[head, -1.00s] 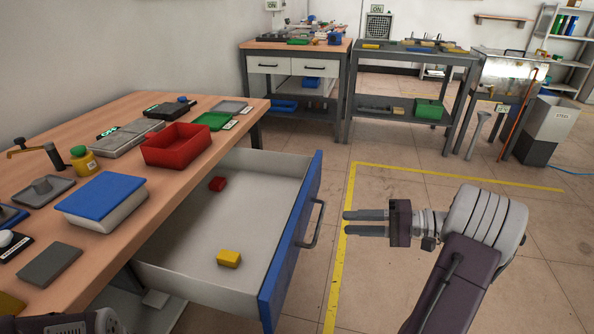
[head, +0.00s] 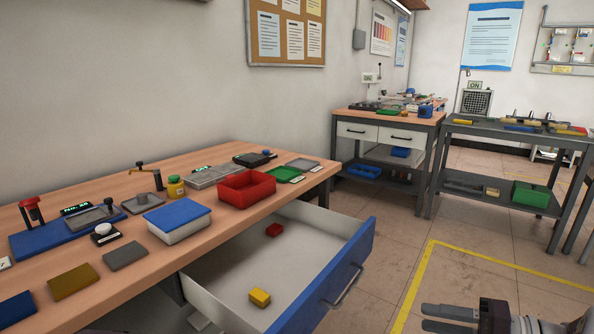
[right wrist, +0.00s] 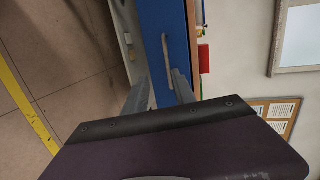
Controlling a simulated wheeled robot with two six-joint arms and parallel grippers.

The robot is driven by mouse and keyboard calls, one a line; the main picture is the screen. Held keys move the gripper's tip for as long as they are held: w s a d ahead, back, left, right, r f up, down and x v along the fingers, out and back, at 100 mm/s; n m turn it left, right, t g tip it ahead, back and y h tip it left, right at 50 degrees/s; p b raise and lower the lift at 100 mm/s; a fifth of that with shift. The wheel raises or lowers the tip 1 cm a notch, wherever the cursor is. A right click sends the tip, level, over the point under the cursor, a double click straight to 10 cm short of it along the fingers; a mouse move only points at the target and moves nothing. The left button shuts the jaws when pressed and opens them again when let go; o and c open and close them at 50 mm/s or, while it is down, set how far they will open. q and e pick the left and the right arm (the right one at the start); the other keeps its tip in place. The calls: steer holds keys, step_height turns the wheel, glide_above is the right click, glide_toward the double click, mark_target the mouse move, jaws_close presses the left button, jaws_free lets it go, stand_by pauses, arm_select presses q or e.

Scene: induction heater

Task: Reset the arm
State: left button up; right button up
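My right gripper (head: 447,318) shows at the bottom right of the head view, over the floor and to the right of the open drawer. In the right wrist view its two fingers (right wrist: 160,90) stand apart with nothing between them. The blue drawer front and its handle (right wrist: 167,58) lie beyond the fingers, apart from them. My left gripper is not in view. The blue-fronted drawer (head: 350,268) is pulled out from the wooden bench (head: 135,262). In it lie a red block (head: 273,230) and a yellow block (head: 260,297).
On the bench stand a red bin (head: 247,190), a blue-lidded box (head: 177,220), a yellow jar (head: 175,187) and several flat plates. A workbench with white drawers (head: 385,135) and a grey table (head: 505,140) stand at the back. Floor right of the drawer is clear.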

steer(key=s+a+f+n+g, duration=0.1)
steer(key=s+a+n+g, duration=0.25)
steer(key=a, duration=0.55)
steer(key=s+a+n+g, duration=0.2)
steer(key=a+g, duration=0.2)
steer(key=a, duration=0.5)
steer(key=s+f+n+g+h, duration=0.2)
steer(key=s+f+g+h, duration=0.1)
steer(key=s+f+h, duration=0.8)
steer(key=w+d+f+m+t+h, duration=0.1)
steer(key=w+d+f+t+h, duration=0.1)
steer(key=w+d+f+t, duration=0.4)
step_height(320, 180, up, 38)
steer(key=s+m+g+p, duration=0.1)
steer(key=p, duration=3.6)
steer(key=shift+s+d+r+g, duration=0.15)
steer(key=shift+s+d+g, duration=0.05)
steer(key=shift+d+g, duration=0.2)
